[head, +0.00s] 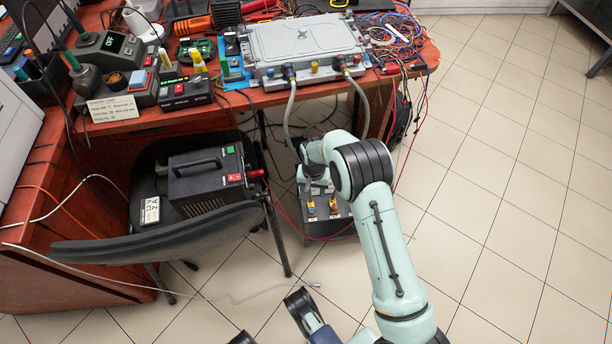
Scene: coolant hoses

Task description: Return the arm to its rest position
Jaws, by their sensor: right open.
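My right arm comes in from the lower right and bends down at the wrist. Its gripper (314,181) is at the front of the desk, over a small grey unit (338,227) with yellow-tipped fittings near the floor. The jaws are open; my own wrist partly covers them. Two grey hoses hang from the front fittings of a grey metal plate box (305,42). The left hose (289,112) runs down beside my wrist, and the right hose (364,100) passes behind my arm. Their lower ends are hidden.
A dark chair (165,239) holds a black power supply box (207,174), left of my wrist. The red-brown desk (225,117) carries tools, meters and a tangle of wires (398,35). A thin cable (240,298) lies on the tiles. The tiled floor (510,180) at right is clear.

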